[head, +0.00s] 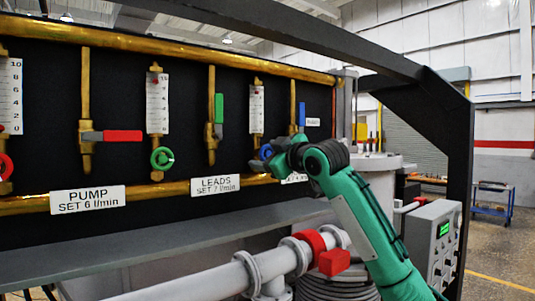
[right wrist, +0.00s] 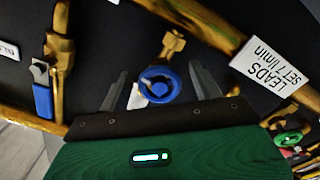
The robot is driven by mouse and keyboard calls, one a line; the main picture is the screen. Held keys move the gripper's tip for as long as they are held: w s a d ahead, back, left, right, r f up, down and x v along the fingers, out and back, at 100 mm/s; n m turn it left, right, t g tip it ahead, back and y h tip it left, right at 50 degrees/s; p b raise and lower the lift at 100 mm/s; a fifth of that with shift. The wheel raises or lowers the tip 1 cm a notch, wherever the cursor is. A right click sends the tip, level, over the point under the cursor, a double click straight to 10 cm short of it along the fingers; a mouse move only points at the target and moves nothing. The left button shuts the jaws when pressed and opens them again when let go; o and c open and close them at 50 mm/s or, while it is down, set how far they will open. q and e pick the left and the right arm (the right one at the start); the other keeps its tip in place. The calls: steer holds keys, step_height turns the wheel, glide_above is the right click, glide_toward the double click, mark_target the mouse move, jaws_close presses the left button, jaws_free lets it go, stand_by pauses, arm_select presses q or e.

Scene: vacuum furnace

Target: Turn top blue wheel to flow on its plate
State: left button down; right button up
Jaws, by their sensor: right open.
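The blue wheel (head: 265,152) sits on a brass valve below a white flow scale (head: 256,108), mostly behind my gripper in the head view. The right wrist view shows the blue wheel (right wrist: 158,85) face on. My right gripper (head: 280,157) is at the wheel, and in the wrist view the open gripper (right wrist: 158,72) has one finger on each side of it, with gaps visible. The plate (head: 294,178) below the wheel is mostly hidden by the gripper, so its number cannot be read. The scale reading is too small to tell. My left gripper is out of view.
A blue lever (head: 301,115) stands upright close right of the wheel. The LEADS plate (head: 215,185), green wheel (head: 162,158), green lever (head: 219,108) and red lever (head: 122,136) lie left. A brass pipe (head: 150,190) runs beneath; a dark frame post (head: 458,190) stands right.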

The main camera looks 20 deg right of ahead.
steer(key=c, duration=1)
